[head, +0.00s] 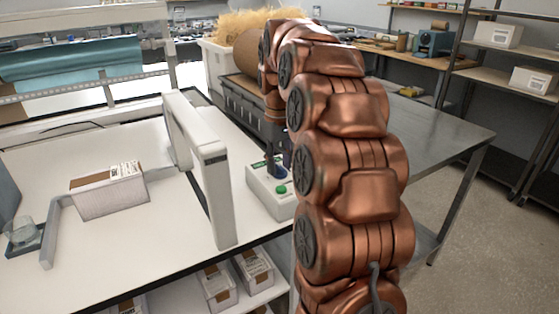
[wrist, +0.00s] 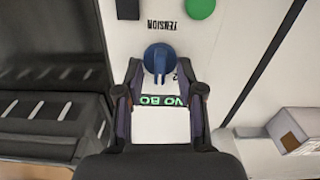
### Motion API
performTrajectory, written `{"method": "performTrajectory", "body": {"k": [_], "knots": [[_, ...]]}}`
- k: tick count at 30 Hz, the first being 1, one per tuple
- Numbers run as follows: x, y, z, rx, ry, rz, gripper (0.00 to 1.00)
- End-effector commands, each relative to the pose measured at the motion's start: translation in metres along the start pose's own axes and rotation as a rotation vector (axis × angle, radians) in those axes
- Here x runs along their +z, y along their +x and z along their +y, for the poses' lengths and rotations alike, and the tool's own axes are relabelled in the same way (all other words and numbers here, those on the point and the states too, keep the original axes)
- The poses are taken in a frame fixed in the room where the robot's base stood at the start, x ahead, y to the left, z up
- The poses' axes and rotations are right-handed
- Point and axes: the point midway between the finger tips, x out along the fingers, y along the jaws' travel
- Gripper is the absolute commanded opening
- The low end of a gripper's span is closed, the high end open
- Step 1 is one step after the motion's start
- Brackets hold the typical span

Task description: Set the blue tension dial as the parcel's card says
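The blue tension dial (wrist: 160,58) is at the upper middle of the wrist view, on a white control box (head: 262,193). Its raised grip runs roughly up and down in that view. An upside-down TENSION label is above it, and most scale marks are hidden. My gripper (wrist: 158,72) is open, its dark fingertips either side of the dial's lower part. I cannot tell whether they touch it. In the head view my arm partly hides the box. The parcel (head: 108,194) is a white carton with brown tape on the table; its top card (head: 126,170) is too small to read.
A green button (wrist: 201,8) is close to the dial and also shows in the head view (head: 281,189). A white arch (head: 212,175) stands between parcel and control box. A dark grey case (wrist: 45,120) is left in the wrist view. Boxes (head: 217,287) sit on a lower shelf.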

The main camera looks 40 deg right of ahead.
Motion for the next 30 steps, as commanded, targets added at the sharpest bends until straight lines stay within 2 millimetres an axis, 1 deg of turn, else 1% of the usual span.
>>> {"method": "performTrajectory", "body": {"k": [1, 30], "knots": [[0.0002, -0.0024, -0.0006, -0.001, -0.035, -0.001, 0.38], [0.0013, -0.0048, -0.0029, 0.001, -0.898, 0.000, 0.38]]}}
